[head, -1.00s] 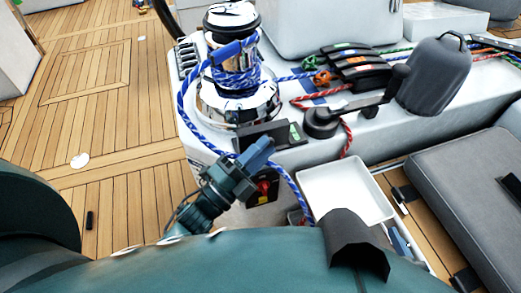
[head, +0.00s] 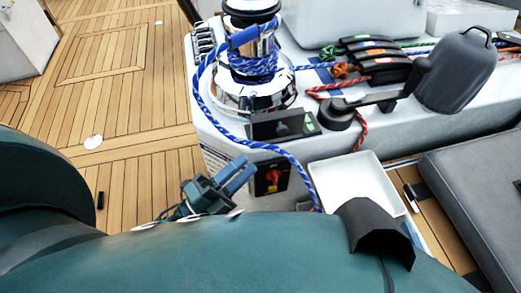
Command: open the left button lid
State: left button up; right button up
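A dark button panel (head: 262,128) sits on the white cockpit ledge in front of the winch, with a green label at its right end. A small grey shape shows in its middle; at this size I cannot tell how its left lid stands. My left gripper (head: 242,170) is below and left of the panel, apart from it, its blue fingers pointing up and right. The fingers lie close side by side with nothing visible between them; I cannot tell how far they are parted. My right gripper is out of view.
A chrome winch (head: 252,70) wrapped in blue rope (head: 205,95) stands behind the panel. The rope hangs down the ledge front past a red switch (head: 272,178). A white tray (head: 345,175) is at the right, a black winch handle (head: 375,98) above it.

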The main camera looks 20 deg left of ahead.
pick_arm(q)
jog(key=v, duration=0.3)
jog(key=shift+s+a+f, duration=0.1)
jog(key=shift+s+a, duration=0.1)
jog(key=shift+s, duration=0.1)
dwell(0.3)
